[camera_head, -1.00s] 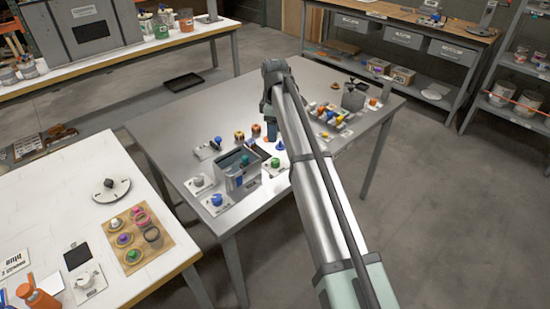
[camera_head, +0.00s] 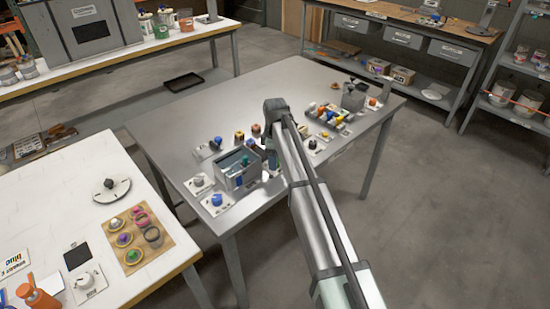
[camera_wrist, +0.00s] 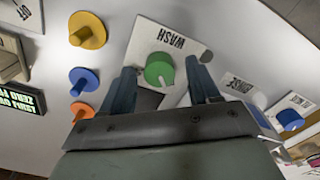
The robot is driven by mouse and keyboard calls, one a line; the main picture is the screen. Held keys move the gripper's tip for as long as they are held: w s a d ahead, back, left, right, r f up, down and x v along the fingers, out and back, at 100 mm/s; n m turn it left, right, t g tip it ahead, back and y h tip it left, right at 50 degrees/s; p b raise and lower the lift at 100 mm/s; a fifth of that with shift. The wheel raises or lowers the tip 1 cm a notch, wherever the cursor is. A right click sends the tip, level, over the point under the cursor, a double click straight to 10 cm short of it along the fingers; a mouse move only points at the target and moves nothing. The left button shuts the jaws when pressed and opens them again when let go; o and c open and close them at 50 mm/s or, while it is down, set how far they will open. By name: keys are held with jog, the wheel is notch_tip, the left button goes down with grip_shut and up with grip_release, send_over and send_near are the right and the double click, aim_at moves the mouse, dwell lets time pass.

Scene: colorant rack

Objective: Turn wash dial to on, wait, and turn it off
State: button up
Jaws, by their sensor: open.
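The green wash dial (camera_wrist: 159,70) sits on a white plate labelled WASH (camera_wrist: 150,38), which appears upside down in the wrist view. A small pale mark shows on the dial's lower edge. My gripper (camera_wrist: 163,82) is open, with one dark finger on each side of the dial. I cannot tell whether either finger touches it. In the head view my gripper and arm cover the spot, and the green dial is hidden there.
A blue knob (camera_wrist: 290,119) on another plate lies to the right in the wrist view. Yellow (camera_wrist: 87,31), blue (camera_wrist: 83,79) and orange (camera_wrist: 82,110) pieces stand to the left. In the head view a grey bin (camera_head: 238,180) stands close left of my gripper.

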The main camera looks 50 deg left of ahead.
jog(key=shift+c, duration=0.2)
jog(key=c, duration=1)
jog(key=shift+m, duration=0.3)
jog(key=m, duration=0.3)
jog(key=shift+m, duration=0.4)
jog(key=m, duration=0.4)
jog(key=shift+m, duration=0.3)
jog(key=m, duration=0.4)
jog(key=shift+w, duration=0.1)
jog(key=shift+m, duration=2.5)
